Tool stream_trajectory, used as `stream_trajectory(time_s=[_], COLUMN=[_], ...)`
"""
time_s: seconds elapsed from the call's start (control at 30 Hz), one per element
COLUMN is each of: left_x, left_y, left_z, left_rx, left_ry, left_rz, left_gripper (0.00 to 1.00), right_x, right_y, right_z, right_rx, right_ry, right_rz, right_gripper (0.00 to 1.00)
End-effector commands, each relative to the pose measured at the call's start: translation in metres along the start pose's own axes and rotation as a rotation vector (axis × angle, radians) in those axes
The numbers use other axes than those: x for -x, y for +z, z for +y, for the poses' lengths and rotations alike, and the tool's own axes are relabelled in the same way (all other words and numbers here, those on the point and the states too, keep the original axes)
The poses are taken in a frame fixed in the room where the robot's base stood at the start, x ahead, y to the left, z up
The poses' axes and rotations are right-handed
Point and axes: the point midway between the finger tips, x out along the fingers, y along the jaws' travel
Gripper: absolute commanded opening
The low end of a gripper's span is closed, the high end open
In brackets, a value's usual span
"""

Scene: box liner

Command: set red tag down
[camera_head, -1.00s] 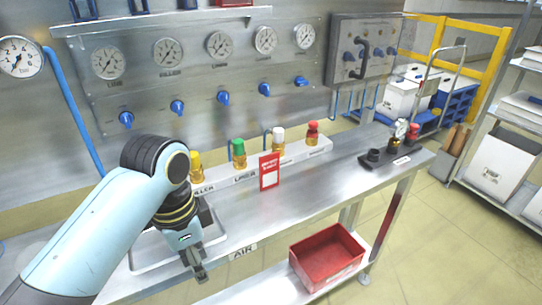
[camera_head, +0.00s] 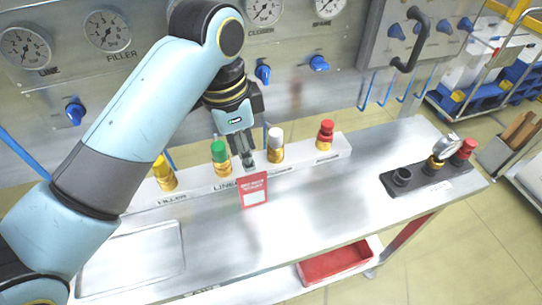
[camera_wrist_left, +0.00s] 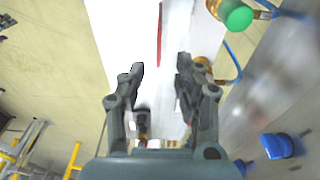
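The red tag (camera_head: 253,189), with a white panel, stands upright at the front of the white ledge beside the "LINER" label in the head view. My left gripper (camera_head: 248,164) points down just above and behind the tag's top edge. In the left wrist view the two fingers (camera_wrist_left: 160,68) are apart with nothing gripped. The tag shows there as a thin red edge (camera_wrist_left: 159,35) ahead of the gap; contact is not visible. My right gripper is not in view.
A green-capped fitting (camera_head: 220,158) and a white-capped fitting (camera_head: 275,147) stand close on either side of the gripper. A yellow fitting (camera_head: 164,173) and a red fitting (camera_head: 325,135) are further along. The bench top (camera_head: 310,205) is clear in front. A red bin (camera_head: 335,262) sits below.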

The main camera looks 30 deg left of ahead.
Motion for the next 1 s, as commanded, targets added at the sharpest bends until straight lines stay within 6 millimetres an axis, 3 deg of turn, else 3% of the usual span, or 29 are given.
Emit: stream_trajectory(time_s=[0.13,0.4,0.53,0.73,1.0], left_x=[-0.023,-0.054,-0.069,-0.099,-0.106], left_y=[0.001,0.001,0.001,0.001,0.001], left_z=[0.002,0.001,0.001,-0.001,-0.001], left_rx=[0.001,0.001,0.000,0.000,0.000], left_ry=[0.006,0.002,0.004,0.003,0.001], left_rz=[-0.005,-0.003,-0.005,-0.003,-0.001], left_gripper=[0.33,0.33,0.33,0.33,0.33], right_x=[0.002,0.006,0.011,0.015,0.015], right_y=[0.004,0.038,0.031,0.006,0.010], right_z=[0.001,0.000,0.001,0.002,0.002], right_rx=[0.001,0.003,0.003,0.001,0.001], right_ry=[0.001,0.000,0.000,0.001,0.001], right_rz=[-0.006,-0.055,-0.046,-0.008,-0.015], right_gripper=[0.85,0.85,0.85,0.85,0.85])
